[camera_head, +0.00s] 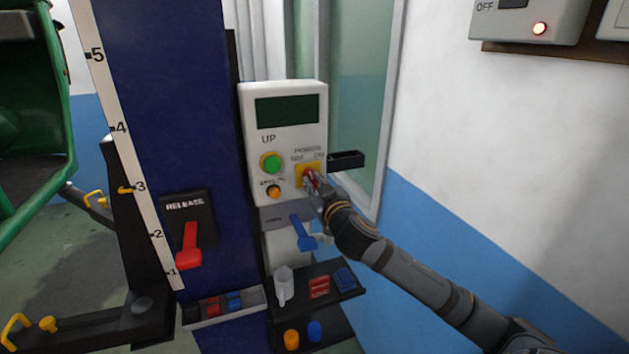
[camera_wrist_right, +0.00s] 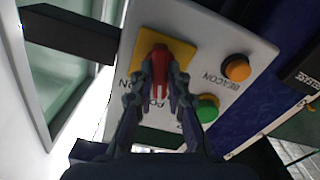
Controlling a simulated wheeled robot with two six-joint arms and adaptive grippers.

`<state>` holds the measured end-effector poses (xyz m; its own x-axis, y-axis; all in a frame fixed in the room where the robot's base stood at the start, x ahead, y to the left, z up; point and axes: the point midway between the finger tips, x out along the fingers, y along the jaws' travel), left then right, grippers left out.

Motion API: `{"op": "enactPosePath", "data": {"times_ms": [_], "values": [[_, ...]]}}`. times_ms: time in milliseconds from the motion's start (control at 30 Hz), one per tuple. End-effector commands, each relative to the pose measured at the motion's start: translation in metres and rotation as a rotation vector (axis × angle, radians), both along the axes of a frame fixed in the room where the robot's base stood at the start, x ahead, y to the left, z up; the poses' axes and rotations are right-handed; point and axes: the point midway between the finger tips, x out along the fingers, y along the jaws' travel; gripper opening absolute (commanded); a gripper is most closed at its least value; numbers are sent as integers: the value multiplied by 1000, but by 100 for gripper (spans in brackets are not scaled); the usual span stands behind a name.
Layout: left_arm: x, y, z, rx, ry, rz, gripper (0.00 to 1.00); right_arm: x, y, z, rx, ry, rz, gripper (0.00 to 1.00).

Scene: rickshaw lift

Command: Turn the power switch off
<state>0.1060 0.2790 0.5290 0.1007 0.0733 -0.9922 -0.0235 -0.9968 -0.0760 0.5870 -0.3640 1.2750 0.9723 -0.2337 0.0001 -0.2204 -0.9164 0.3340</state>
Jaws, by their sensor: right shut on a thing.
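The control box (camera_head: 257,147) is white and hangs on the blue column. It carries a dark display, a green button, an orange button and the power switch (camera_head: 308,176), a red knob on a yellow plate at its lower right. In the right wrist view the red knob (camera_wrist_right: 159,62) stands between the fingers against the yellow plate (camera_wrist_right: 176,45). My right gripper (camera_head: 311,184) comes in from the lower right and is shut on the red knob; it also shows in the right wrist view (camera_wrist_right: 160,82). The knob's exact setting is hard to read. My left gripper is not in view.
A red release lever (camera_head: 188,245) is on the column at left. A blue lever (camera_head: 302,232) and a tray (camera_head: 335,294) with small parts sit below the box. A black holder (camera_head: 346,160) juts out right of the box. A wall box with a lit lamp (camera_head: 539,28) is upper right.

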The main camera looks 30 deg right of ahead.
Motion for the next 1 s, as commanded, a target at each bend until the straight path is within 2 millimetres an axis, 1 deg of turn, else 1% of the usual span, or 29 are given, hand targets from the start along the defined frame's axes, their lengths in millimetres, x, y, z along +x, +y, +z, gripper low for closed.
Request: {"op": "enactPosePath", "data": {"times_ms": [200, 500, 700, 1000], "values": [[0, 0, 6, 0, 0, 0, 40, 0, 0, 1, -162, 39, 0, 0], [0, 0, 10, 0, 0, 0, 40, 0, 0, 1, -308, 74, -1, 0], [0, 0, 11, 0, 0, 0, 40, 0, 0, 0, -352, 84, -1, 0], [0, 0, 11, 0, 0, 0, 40, 0, 0, 0, -366, 88, -1, 0]]}}
